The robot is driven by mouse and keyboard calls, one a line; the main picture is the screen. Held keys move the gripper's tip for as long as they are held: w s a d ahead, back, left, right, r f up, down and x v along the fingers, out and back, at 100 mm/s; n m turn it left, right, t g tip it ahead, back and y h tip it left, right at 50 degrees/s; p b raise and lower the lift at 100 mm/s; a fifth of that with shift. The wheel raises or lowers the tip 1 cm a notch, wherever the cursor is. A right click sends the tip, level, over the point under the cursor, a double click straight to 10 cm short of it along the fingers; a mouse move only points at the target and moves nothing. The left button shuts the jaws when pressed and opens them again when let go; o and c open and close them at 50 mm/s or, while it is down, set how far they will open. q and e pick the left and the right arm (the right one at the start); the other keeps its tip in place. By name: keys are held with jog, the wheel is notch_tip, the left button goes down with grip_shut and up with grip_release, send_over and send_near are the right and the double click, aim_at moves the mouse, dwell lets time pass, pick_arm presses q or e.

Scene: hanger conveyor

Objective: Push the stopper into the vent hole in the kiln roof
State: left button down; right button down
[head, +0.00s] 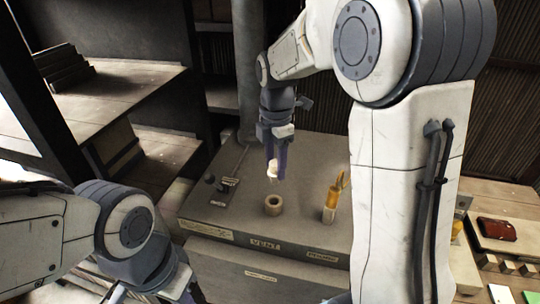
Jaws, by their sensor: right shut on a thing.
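The kiln roof (225,215) is a grey slab in the middle of the head view, with a "VENT" label on its front edge. A pale raised ring (273,209) around a dark vent hole stands on it. My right gripper (274,173) points down above and slightly behind the ring in the picture. It is shut on a small whitish stopper (272,169), partly hidden between the fingers. The stopper appears apart from the ring. My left gripper (150,296) is at the bottom edge, mostly cut off, so its jaws cannot be judged.
A yellow tool in a pale holder (330,212) stands right of the ring. A dark plate with knobs (222,190) is at its left. A grey post (249,70) rises behind. A dark red object (497,230) lies on a side bench. Shelves are at left.

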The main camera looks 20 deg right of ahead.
aim_at(274, 183)
jog(key=shift+f+b, duration=0.4)
jog(key=shift+w+a+f+b, duration=0.15)
jog(key=shift+f+b, duration=0.55)
jog(key=shift+f, duration=0.1)
jog(key=shift+f+b, duration=1.25)
jog(key=shift+f, duration=0.3)
jog(key=shift+f, duration=0.5)
jog(key=shift+f+b, duration=1.25)
jog(key=shift+f, duration=0.6)
dwell(1.0)
jog(key=c, duration=0.5)
grip_release()
jog(key=shift+c, duration=0.2)
